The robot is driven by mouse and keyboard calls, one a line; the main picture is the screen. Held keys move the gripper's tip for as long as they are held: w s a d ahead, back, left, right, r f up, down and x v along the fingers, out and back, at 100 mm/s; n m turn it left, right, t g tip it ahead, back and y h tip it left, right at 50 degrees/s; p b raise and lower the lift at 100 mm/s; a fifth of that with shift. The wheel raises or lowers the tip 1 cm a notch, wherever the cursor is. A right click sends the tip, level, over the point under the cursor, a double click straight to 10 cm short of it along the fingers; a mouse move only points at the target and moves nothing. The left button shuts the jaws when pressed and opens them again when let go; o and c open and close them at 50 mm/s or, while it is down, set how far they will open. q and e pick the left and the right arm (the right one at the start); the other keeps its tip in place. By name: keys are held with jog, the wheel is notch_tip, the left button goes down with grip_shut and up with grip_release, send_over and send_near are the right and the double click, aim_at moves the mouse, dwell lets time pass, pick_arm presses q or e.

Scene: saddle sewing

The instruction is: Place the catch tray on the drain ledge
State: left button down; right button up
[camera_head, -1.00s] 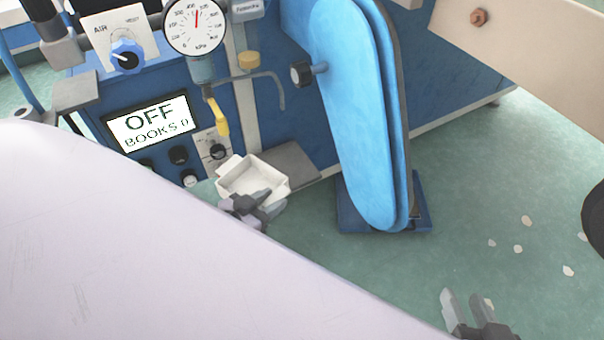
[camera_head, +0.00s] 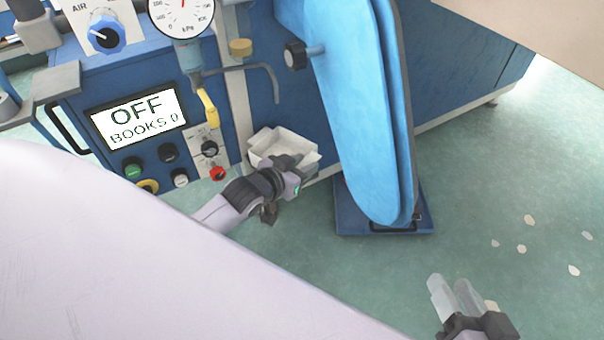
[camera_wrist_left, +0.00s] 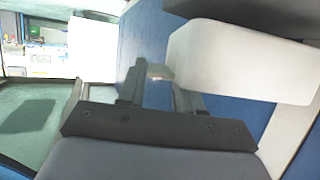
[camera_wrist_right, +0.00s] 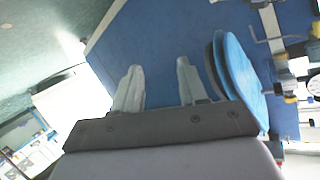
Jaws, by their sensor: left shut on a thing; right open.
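The white catch tray (camera_head: 267,138) is in front of the blue machine, right of its grey post. My left gripper (camera_head: 297,167) is shut on the tray's near side and covers part of it. In the left wrist view a pale panel, apparently the tray (camera_wrist_left: 240,62), extends right from my left gripper (camera_wrist_left: 155,76). The grey drain ledge is not visible now; the tray and gripper cover its area in the head view, so contact cannot be told. My right gripper (camera_head: 450,286) is open and empty over the floor at lower right; it also shows in the right wrist view (camera_wrist_right: 158,70).
A tall light-blue padded board (camera_head: 350,110) stands on a blue base right of the tray. A bent grey pipe (camera_head: 262,70) and yellow-handled valve (camera_head: 208,106) are above and left of the tray. The control panel screen (camera_head: 137,118) reads OFF. Pale scraps (camera_head: 529,219) lie on the floor.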

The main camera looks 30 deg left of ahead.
pick_arm(q)
jog(key=shift+f+b, duration=0.35)
jog(key=shift+f, duration=0.7)
pick_arm(e)
jog(key=shift+d+t, duration=0.3)
pick_arm(q)
jog(key=c, duration=0.8)
grip_release()
jog(key=shift+o, duration=0.2)
jog(key=shift+s, duration=0.1)
